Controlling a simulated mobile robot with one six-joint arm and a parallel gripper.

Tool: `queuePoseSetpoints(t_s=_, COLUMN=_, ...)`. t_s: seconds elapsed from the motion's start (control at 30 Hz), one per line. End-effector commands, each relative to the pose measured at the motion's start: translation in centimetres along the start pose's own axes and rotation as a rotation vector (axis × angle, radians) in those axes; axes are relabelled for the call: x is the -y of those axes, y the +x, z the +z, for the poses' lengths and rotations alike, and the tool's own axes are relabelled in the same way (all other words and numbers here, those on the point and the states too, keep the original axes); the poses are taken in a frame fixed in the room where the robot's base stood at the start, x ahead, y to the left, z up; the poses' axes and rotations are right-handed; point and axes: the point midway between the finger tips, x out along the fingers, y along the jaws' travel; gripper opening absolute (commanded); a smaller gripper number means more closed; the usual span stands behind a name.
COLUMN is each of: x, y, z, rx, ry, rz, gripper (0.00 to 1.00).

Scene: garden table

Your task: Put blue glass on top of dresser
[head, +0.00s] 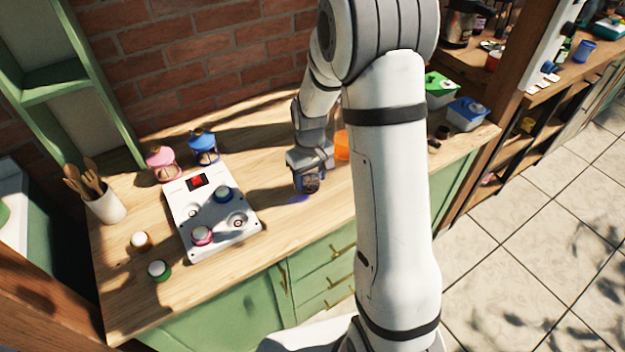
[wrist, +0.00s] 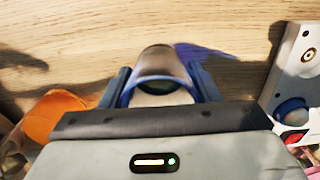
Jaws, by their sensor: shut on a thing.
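My gripper (head: 309,183) is low over the wooden top of the green cabinet (head: 270,228), right of a white machine. In the wrist view, its two fingers (wrist: 161,88) are closed around a clear glass with a blue rim (wrist: 158,62). In the head view the glass is mostly hidden by the gripper. A blue-violet patch of tinted light lies on the wood beside it. I cannot tell whether the glass touches the wood.
The white machine (head: 188,222) holds a blue and a pink piece. Pink (head: 163,165) and blue (head: 204,148) jars and a utensil pot (head: 106,204) stand left. An orange glass (head: 342,146) is close right. A blue cup (head: 584,51) stands on the far right counter.

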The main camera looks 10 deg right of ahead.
Motion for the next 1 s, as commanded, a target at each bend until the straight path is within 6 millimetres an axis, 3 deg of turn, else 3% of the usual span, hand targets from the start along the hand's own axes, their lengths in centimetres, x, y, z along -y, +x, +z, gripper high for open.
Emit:
queuePoseSetpoints(t_s=0.2, x=0.0, y=2.4, z=0.0, rx=0.001, ry=0.0, rz=0.0, gripper=0.28)
queuePoseSetpoints(t_s=0.57, x=0.0, y=2.9, z=0.0, rx=0.0, ry=0.0, rz=0.0, gripper=0.28)
queuePoseSetpoints(t_s=0.6, x=0.0, y=2.9, z=0.0, rx=0.0, ry=0.0, rz=0.0, gripper=0.58)
queuePoseSetpoints(t_s=0.83, x=0.0, y=2.8, z=0.0, rx=0.0, ry=0.0, rz=0.0, gripper=0.77)
queuePoseSetpoints(t_s=1.0, x=0.0, y=2.8, z=0.0, rx=0.0, ry=0.0, rz=0.0, gripper=0.78)
